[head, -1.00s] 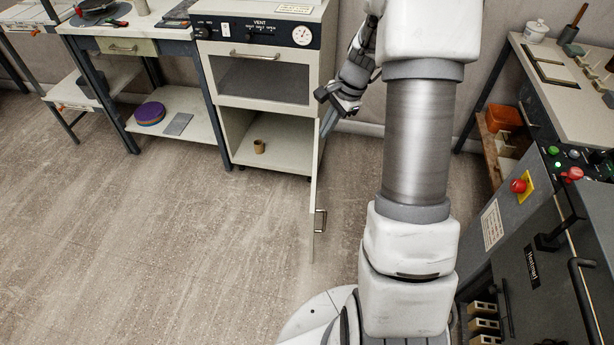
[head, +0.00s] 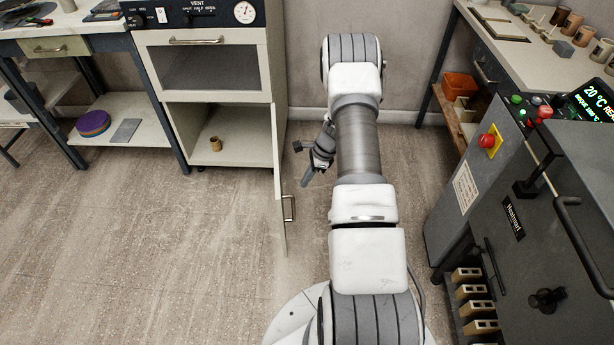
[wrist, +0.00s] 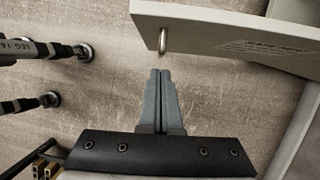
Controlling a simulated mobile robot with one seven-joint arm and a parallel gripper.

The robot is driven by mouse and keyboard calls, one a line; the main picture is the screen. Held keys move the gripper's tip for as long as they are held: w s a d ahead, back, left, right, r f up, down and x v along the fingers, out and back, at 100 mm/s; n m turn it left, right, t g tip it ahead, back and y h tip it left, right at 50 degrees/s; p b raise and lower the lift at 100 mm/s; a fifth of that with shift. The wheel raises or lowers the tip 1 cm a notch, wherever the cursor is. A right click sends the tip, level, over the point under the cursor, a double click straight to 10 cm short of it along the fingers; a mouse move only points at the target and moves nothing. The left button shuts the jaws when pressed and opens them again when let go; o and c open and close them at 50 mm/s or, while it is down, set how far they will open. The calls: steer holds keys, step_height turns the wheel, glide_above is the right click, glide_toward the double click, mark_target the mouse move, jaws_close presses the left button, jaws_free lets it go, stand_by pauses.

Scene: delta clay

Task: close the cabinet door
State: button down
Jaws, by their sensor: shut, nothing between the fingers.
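The cabinet door (head: 280,190) stands open in the head view, swung out toward me and seen nearly edge-on, with its metal handle (head: 289,208) on the right-hand face. The open cabinet (head: 225,125) is behind it, under the vent unit. My gripper (head: 308,165) is to the right of the door, low beside its outer face, and apart from it. In the wrist view the closed fingers (wrist: 160,72) point toward the door panel (wrist: 225,30). The handle (wrist: 163,42) shows just beyond the fingertips, with a small gap. The fingers hold nothing.
A small tan cup (head: 215,144) stands inside the cabinet. The grey kiln (head: 530,220) and a workbench (head: 500,35) stand at the right. A table with a lower shelf (head: 130,145) is at the left. The floor left of the door is clear.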

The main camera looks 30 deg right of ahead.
mark_target(284, 197)
steer(key=a+f, duration=0.1)
steer(key=w+a+f+b, duration=0.1)
steer(key=a+f, duration=0.1)
steer(key=w+a+f, duration=0.1)
steer(key=shift+a+f+b, duration=0.15)
steer(key=shift+f+b, duration=0.2)
steer(key=shift+b, duration=0.05)
steer(key=shift+w+a+r, duration=0.1)
steer(key=shift+w+a, duration=0.2)
steer(key=shift+a, duration=0.2)
steer(key=shift+a, duration=0.1)
